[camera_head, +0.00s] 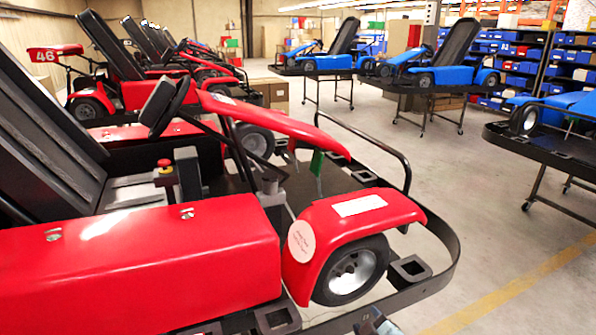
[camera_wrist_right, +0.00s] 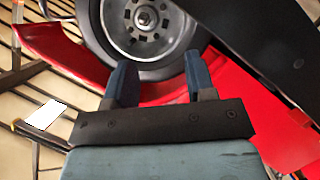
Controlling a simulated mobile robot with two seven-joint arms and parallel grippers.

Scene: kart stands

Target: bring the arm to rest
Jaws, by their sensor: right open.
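My right gripper (camera_wrist_right: 161,82) shows in the right wrist view with two blue fingers apart and nothing between them. Beyond the fingertips are a wheel (camera_wrist_right: 146,22) with a grey hub and red bodywork (camera_wrist_right: 262,110); I cannot tell the gap to them. In the head view only a small part of my right gripper (camera_head: 376,322) shows at the bottom edge, just below the front wheel of the near red kart (camera_head: 150,245). My left gripper is not in view.
The red kart's wheel (camera_head: 352,272), fender (camera_head: 375,212) and black bumper rail (camera_head: 445,268) are close by. Blue karts (camera_head: 320,62) on wheeled stands are farther back. Several red karts line the left. Open concrete floor (camera_head: 480,215) lies to the right.

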